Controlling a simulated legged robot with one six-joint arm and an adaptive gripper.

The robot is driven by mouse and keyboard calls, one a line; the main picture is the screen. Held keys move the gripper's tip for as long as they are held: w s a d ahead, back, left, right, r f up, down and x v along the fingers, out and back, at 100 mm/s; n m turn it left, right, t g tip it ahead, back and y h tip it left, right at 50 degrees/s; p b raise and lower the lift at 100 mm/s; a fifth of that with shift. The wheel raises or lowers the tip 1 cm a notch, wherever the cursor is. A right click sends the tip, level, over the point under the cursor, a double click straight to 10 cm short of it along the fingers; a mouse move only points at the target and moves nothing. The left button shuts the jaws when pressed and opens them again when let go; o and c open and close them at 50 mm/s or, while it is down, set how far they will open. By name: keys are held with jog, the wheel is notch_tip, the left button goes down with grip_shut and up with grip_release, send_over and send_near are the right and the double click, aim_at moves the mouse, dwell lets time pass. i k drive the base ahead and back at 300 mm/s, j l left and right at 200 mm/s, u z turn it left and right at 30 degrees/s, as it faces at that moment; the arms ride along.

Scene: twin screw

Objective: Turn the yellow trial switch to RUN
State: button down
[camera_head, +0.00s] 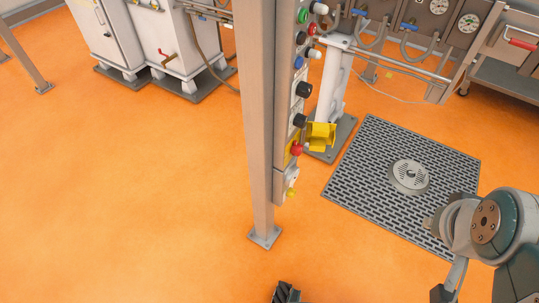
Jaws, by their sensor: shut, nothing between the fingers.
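A small yellow knob (291,193), which looks like the trial switch, sits at the bottom end of the narrow control panel (281,150) on the grey post. The panel is seen nearly edge-on, so I cannot read its labels or tell the knob's setting. The dark ridged tip of my gripper (285,292) shows at the bottom edge of the view, below and apart from the knob. It looks shut and holds nothing visible. The rest of the gripper is out of frame. My arm's joint (487,222) shows at the lower right.
Above the knob, a red button (297,149) and a yellow shroud (320,137) stick out, with several black, blue and green controls higher up. The grey post (256,120) stands left of the panel. A floor grate (370,160) lies to the right. Orange floor is clear at left.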

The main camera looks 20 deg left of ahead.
aim_at(291, 193)
jog(key=u, duration=1)
